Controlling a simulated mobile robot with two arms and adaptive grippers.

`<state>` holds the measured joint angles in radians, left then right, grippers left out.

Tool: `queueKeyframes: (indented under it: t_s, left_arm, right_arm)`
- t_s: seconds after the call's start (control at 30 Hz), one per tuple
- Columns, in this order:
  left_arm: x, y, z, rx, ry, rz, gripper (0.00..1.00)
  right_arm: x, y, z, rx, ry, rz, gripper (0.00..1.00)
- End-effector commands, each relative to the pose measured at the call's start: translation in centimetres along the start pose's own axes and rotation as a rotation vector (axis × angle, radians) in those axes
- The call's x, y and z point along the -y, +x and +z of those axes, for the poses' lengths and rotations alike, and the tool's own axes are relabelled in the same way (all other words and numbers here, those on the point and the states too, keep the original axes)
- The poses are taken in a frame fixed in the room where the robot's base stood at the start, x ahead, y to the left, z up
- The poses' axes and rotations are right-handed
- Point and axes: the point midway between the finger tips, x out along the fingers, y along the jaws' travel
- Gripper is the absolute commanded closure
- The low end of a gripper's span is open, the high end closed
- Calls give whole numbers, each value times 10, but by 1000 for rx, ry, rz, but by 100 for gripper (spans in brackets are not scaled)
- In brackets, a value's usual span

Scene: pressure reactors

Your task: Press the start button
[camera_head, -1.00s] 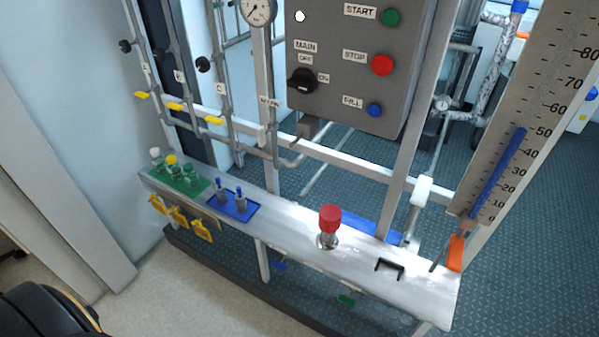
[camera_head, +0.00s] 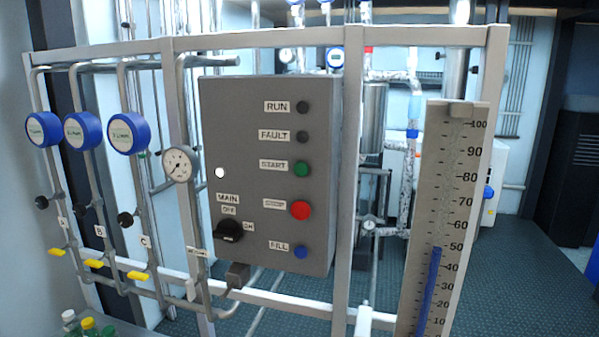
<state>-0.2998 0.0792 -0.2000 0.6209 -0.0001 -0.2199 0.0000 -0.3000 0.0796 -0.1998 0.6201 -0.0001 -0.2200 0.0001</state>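The green start button (camera_head: 301,168) is on the right side of the front of a grey control box (camera_head: 250,130), beside a START label. The red stop button (camera_head: 300,210) is below it, and the blue fill button (camera_head: 300,251) is lower still. Two dark lamps, run (camera_head: 303,107) and fault (camera_head: 303,137), are above it and look unlit. The black main switch (camera_head: 229,231) is at the lower left of the box, between OFF and ON labels. Neither of my grippers shows in the head view.
A metal frame (camera_head: 354,150) surrounds the box. Three blue round gauges (camera_head: 128,134) and a white dial gauge (camera_head: 180,165) are to its left. A tall scale with a blue column (camera_head: 430,290) stands to the right. Yellow valve handles (camera_head: 138,277) are at lower left.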

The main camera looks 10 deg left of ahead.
Motion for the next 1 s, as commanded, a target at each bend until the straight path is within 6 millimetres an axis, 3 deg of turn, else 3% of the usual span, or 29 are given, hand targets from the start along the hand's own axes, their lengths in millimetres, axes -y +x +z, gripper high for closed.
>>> queueKeyframes:
  t_s: [0.2, 0.6, 1.0]
  left_arm:
    - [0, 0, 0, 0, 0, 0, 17]
    - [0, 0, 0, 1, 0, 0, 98]
    - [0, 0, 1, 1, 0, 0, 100]
  right_arm:
    - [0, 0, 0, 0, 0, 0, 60]
    - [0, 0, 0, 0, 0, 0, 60]
    - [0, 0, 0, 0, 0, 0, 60]
